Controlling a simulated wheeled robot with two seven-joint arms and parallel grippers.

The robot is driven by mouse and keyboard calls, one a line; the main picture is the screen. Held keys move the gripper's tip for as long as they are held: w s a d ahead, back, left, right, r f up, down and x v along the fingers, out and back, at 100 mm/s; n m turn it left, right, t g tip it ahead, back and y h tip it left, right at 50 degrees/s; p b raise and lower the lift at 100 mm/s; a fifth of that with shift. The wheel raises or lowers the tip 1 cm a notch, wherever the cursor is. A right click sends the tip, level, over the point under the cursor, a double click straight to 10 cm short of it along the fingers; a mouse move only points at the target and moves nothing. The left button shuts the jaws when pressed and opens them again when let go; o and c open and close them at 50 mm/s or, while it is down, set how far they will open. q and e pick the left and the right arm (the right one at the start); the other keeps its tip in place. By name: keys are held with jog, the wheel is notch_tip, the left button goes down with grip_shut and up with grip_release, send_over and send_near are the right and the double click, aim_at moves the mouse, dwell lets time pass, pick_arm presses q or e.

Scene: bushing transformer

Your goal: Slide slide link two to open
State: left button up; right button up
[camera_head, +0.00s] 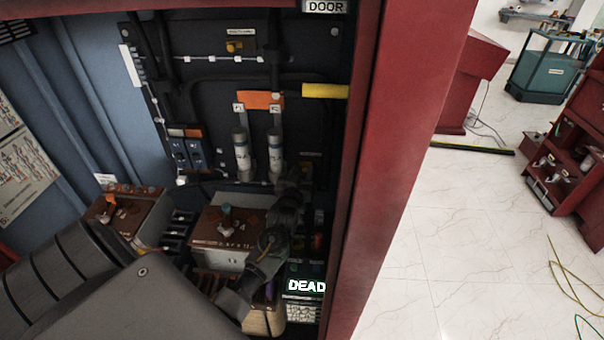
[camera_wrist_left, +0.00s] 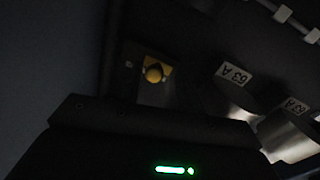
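My left gripper (camera_head: 297,182) is at the end of the dark arm in the head view, close to the panel, right of and below the fuse cylinders (camera_head: 242,155). Its fingers are dark and blend into the panel, so I cannot tell its opening or whether it touches the knob. My right gripper is not in view.
A red cabinet post (camera_head: 400,150) stands close on the right. An orange block (camera_head: 260,99) sits above the fuses. Brown-topped transformer units (camera_head: 225,232) and a DEAD display (camera_head: 306,286) are below. Open tiled floor (camera_head: 480,230) lies outside.

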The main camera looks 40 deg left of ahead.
pick_arm(q)
jog(key=shift+d, duration=0.1)
jog(key=shift+s+d+f, duration=0.15)
jog(key=shift+s+d, duration=0.1)
jog(key=shift+s, duration=0.15)
jog(key=b+v, duration=0.2)
jog(key=v, duration=0.7)
jog(key=shift+s, duration=0.4)
jog(key=shift+d, duration=0.1)
